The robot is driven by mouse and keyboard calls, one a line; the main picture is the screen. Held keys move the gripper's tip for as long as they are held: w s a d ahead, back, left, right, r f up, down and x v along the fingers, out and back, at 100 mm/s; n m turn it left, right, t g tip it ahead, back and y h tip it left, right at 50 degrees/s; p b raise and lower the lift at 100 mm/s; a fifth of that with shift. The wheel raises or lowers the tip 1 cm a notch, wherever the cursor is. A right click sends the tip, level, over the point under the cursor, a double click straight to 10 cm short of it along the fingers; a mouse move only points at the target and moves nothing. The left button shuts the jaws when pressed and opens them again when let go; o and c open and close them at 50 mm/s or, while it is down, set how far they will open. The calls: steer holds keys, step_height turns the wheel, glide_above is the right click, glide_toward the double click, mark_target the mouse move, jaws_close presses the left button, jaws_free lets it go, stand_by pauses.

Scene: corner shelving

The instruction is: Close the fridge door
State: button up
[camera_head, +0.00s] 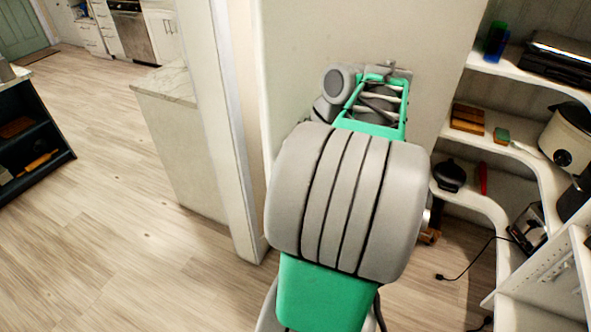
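No fridge or fridge door can be made out in this view. My grey and green arm fills the middle of the picture. Beyond its large grey link, a green frame with grey parts shows in front of a pale wall. I cannot make out any gripper fingers there, so I cannot see whether my gripper is open or shut, or whether it holds anything.
A pale wall end (222,110) stands just left of my arm, with a marble-topped counter (185,150) beside it. White corner shelves (520,150) hold a slow cooker (567,138) at right. An oven (133,32) is far back. Wooden floor (90,220) is clear at left.

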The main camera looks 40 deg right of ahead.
jaws_close()
stand_by(1.0)
